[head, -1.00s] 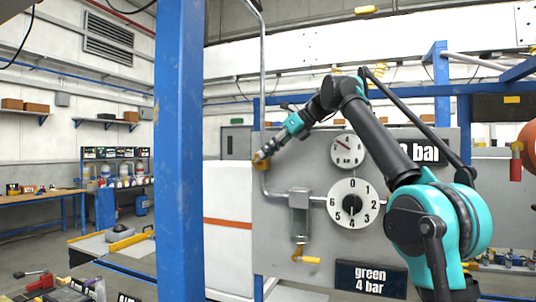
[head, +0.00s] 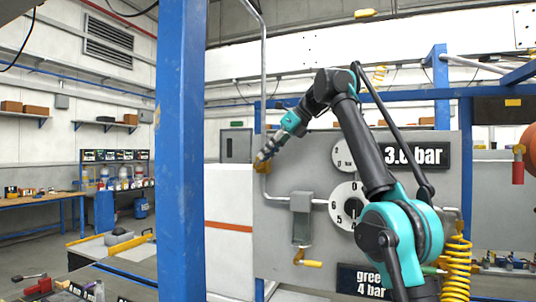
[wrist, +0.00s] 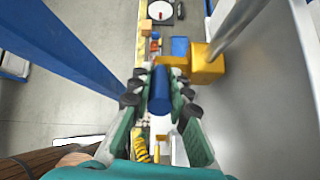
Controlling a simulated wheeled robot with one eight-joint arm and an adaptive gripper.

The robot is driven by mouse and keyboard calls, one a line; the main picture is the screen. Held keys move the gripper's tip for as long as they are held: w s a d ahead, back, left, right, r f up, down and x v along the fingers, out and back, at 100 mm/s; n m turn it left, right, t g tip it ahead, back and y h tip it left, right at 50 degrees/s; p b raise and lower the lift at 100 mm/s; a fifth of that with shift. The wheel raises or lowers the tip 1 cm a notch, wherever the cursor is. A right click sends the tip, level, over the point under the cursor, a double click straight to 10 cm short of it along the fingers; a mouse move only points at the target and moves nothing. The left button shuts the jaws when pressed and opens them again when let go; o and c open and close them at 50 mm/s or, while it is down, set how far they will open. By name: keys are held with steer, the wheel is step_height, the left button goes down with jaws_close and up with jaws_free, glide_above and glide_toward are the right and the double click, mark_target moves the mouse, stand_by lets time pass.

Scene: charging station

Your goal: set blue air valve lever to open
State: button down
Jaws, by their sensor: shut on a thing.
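The blue lever (wrist: 160,92) lies between the two fingers of my gripper (wrist: 161,98) in the wrist view, and the gripper is shut on it. The yellow valve body (wrist: 206,62) sits on a grey pipe just beyond the lever. In the head view my gripper (head: 264,156) is at the left edge of the grey panel, at the yellow valve (head: 261,167) on the vertical pipe (head: 264,95). The lever is hidden there by the gripper.
The grey panel (head: 280,230) carries a white dial (head: 345,192), a gauge partly behind my arm, and a "3.0 bar" sign (head: 428,153). A blue post (head: 181,150) stands close on the left. A yellow coiled hose (head: 456,270) hangs at right.

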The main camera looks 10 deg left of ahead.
steer(key=c, duration=1.4)
jaws_free()
steer(key=shift+c, duration=0.2)
steer(key=shift+d+f, duration=0.1)
steer(key=shift+f, duration=0.05)
